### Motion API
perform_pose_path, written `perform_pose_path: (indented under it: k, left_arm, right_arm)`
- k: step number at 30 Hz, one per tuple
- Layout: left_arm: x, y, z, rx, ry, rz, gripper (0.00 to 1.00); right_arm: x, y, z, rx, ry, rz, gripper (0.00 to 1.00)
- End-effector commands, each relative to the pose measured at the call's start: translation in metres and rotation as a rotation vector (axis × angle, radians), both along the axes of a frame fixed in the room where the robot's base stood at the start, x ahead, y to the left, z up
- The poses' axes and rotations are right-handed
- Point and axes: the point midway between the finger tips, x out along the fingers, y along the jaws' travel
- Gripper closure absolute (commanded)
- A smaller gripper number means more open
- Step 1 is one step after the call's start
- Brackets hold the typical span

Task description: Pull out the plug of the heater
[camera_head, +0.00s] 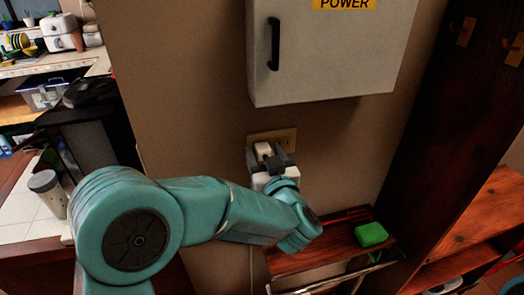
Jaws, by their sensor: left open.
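The white plug (264,149) sits at a beige wall socket plate (287,137) below the power box. My left gripper (270,158) is open at the plug, with its dark fingers on either side of it. I cannot tell whether the fingers touch the plug. The teal left arm comes in from the lower left and hides what is below the plug. A thin pale cord hangs down the wall below the arm. The heater itself cannot be made out. My right gripper is not in view.
A grey power box (330,55) with a black handle (273,44) hangs just above the socket. A wooden shelf (335,247) with a green block (370,234) is below right. A dark wood cabinet stands at the right. A cluttered counter is at the left.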

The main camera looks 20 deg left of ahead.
Motion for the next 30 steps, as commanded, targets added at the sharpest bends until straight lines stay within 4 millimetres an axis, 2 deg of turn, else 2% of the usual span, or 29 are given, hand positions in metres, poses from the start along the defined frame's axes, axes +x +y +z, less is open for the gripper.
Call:
perform_pose_path:
  k: [19, 20, 21, 25, 30]
  left_arm:
    - [-0.0002, 0.0001, 0.0001, 0.000, 0.000, 0.000, 0.38]
    - [-0.0002, 0.0001, 0.0001, 0.000, 0.000, 0.000, 0.45]
    - [-0.0002, 0.0001, 0.0001, 0.000, 0.000, 0.000, 0.58]
    - [-0.0002, 0.0001, 0.0000, 0.000, 0.000, 0.000, 1.00]
    - [-0.0016, -0.0011, 0.0001, 0.000, 0.000, 0.000, 1.00]
  right_arm:
    - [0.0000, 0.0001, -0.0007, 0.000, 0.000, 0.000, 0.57]
    - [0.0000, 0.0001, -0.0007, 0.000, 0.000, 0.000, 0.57]
    - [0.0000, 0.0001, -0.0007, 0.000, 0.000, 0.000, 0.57]
    - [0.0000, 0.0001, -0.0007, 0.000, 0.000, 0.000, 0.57]
    - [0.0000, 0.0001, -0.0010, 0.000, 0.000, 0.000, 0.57]
